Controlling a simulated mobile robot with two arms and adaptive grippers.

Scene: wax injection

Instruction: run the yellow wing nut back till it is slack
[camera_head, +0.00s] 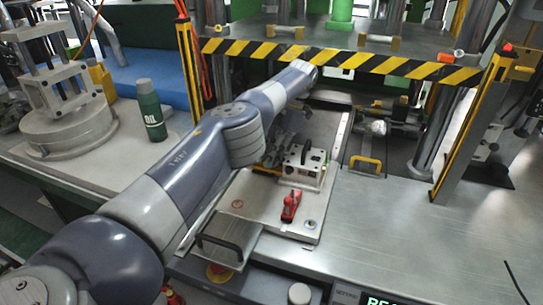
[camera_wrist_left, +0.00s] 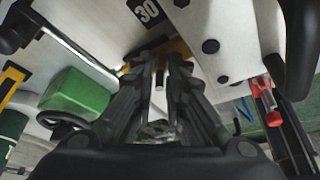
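In the left wrist view, a yellow part (camera_wrist_left: 183,46), which looks like the wing nut, lies at my left fingertips and is partly hidden by them. A grey pin or stud shows between the two fingers. My left gripper (camera_wrist_left: 163,66) has its fingers close together with a narrow gap. I cannot tell whether they press on the yellow part. In the head view my left gripper (camera_head: 273,150) is at the left side of the light metal block (camera_head: 306,166) on the fixture plate, mostly hidden by my arm. My right gripper is not in view.
A red toggle clamp (camera_head: 291,206) stands on the plate (camera_head: 257,207) in front of the block. A yellow handle (camera_head: 365,161) is to the right. A black-and-yellow striped bar (camera_head: 340,58) crosses above. A green bottle (camera_head: 151,110) stands left. The bench at right (camera_head: 420,220) is clear.

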